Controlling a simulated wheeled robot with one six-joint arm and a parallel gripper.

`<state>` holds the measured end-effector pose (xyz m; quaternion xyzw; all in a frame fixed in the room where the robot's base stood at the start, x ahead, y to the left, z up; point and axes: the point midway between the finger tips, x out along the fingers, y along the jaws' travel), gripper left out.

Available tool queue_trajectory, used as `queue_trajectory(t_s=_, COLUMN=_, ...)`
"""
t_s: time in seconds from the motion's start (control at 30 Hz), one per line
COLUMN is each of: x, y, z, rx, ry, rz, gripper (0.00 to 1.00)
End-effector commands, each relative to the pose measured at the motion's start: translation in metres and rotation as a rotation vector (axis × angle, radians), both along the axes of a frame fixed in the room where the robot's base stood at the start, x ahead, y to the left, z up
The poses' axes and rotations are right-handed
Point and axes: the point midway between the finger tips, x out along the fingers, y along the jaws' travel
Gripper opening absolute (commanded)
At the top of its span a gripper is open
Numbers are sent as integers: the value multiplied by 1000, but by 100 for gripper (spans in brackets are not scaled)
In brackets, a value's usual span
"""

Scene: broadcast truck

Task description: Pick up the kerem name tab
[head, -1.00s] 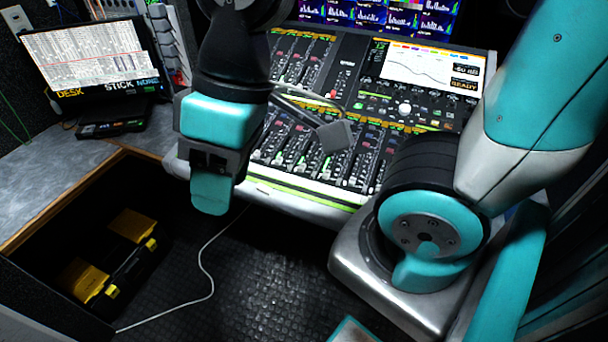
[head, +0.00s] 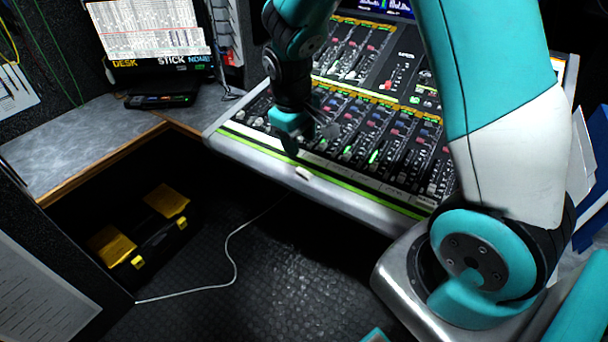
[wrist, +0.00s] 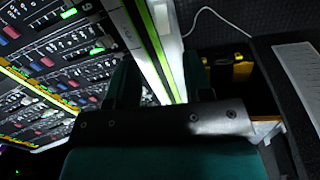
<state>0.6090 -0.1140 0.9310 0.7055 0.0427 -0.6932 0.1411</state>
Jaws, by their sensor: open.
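A small pale tab (head: 303,174) lies on the front edge of the mixing console (head: 345,200). No lettering is readable on it, so I cannot confirm that it is the kerem name tab. My gripper (head: 290,142) is over the console's front part, up and slightly left of the pale tab and apart from it. In the wrist view, the two teal fingers of my gripper (wrist: 160,82) stand apart with nothing held between them. The console's pale front edge and green stripe (wrist: 152,40) show beyond and between the fingers.
A monitor (head: 150,35) stands on the grey desk (head: 70,145) at left. A black and yellow toolbox (head: 150,235) and a white cable (head: 232,255) lie on the floor below.

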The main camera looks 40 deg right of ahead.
Motion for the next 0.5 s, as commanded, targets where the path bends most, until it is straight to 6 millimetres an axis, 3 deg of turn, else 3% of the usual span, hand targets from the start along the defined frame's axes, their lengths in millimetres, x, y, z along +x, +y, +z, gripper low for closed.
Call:
queue_trajectory(t_s=0.13, x=0, y=-4, z=-29, rx=0, ry=4, rz=-1, gripper=47)
queue_trajectory(t_s=0.37, x=1, y=-6, z=-45, rx=1, ry=1, rz=1, gripper=47)
queue_trajectory(t_s=0.5, x=-3, y=-6, z=-65, rx=1, ry=6, rz=1, gripper=47)
